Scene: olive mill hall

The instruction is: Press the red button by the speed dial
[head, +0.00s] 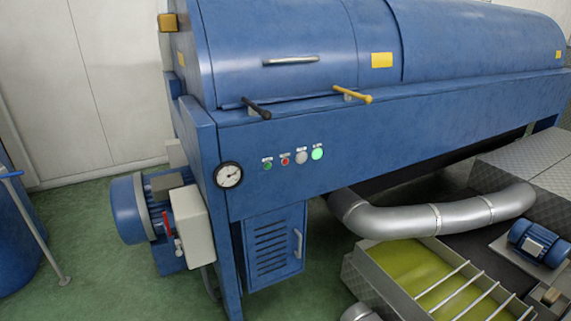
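The red button (285,161) is a small round knob on the blue front panel of the machine (370,142). To its left is a green button (267,165). To its right is a light grey round knob (301,157), which looks like the speed dial, and then a glowing green lamp (317,153). Small white labels sit above these controls; their text is too small to read. Neither of my grippers shows in the head view.
A black-handled lever (257,108) and a yellow-handled lever (353,94) stick out above the controls. A round gauge (228,175) sits left of them. A silver pipe (430,218) and an open trough (430,280) lie below right. Green floor (90,270) is at left.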

